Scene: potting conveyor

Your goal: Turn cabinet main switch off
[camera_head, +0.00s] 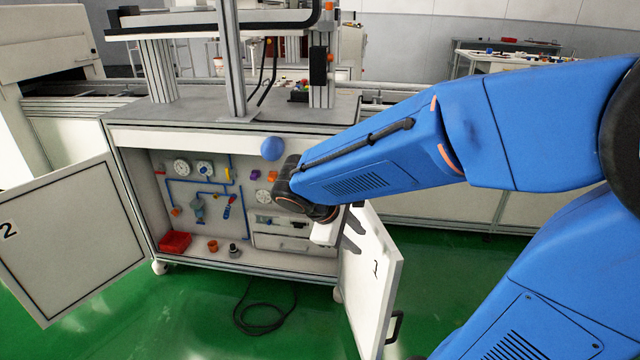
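The cabinet (124,190) under the grey worktop stands open. I cannot tell which part is the main switch; my arm covers the panel's right side. My gripper (356,232) is in front of the cabinet's right side, by the open right door (376,285). Its two dark fingers point right and stand apart, with nothing seen between them.
The left door (70,240), marked 2, is swung wide open. A red box (174,243) and small parts sit on the cabinet floor. A black cable (262,318) lies coiled on the green floor in front. A conveyor (75,104) runs behind. The floor between the doors is otherwise clear.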

